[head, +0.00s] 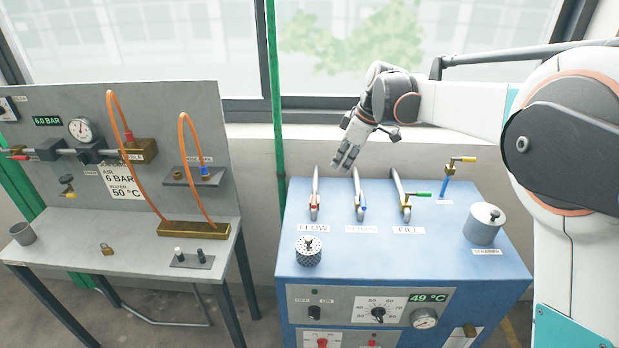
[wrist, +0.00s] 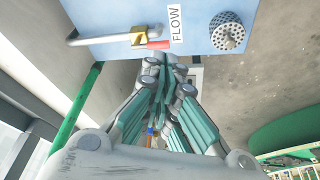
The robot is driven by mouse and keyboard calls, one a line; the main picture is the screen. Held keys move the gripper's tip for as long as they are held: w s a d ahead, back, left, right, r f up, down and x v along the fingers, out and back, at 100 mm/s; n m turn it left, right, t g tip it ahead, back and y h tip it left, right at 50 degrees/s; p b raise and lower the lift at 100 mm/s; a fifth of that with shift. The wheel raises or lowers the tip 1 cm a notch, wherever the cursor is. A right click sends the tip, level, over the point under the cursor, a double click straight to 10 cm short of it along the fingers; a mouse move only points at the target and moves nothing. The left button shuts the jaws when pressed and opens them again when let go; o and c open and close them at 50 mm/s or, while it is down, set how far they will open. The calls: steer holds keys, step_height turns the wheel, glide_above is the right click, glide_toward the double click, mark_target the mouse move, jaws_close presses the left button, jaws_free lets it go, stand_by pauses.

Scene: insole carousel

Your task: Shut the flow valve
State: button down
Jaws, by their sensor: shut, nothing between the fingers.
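The flow valve (head: 314,201) is a brass body on a grey bent pipe on top of the blue unit, behind the FLOW label (head: 313,228). Its red handle (wrist: 158,44) shows in the wrist view beside the brass body (wrist: 142,35), lying roughly along the pipe there. My gripper (head: 343,167) is shut and empty, above and behind the valves, a little right of the flow pipe. In the wrist view my fingertips (wrist: 166,62) appear just below the red handle; I cannot tell the exact gap, but the head view shows them apart.
The return valve (head: 361,208) with a blue handle and the fill valve (head: 406,207) with a green handle stand to the right. A perforated strainer (head: 309,251) sits in front of the FLOW label. A grey canister (head: 483,222) stands at right. A grey bench (head: 70,245) is left.

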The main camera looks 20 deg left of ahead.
mark_target(314, 202)
steer(key=w+a+f+n+g+p, duration=0.1)
steer(key=a+f+n+g+p, duration=0.2)
steer(key=a, duration=0.8)
step_height(314, 202, down, 11)
steer(key=n+t, duration=0.1)
steer(key=shift+d+r, duration=0.1)
steer(key=shift+d+n, duration=0.15)
steer(key=shift+n, duration=0.15)
steer(key=shift+w, duration=0.1)
steer(key=shift+n+b, duration=0.3)
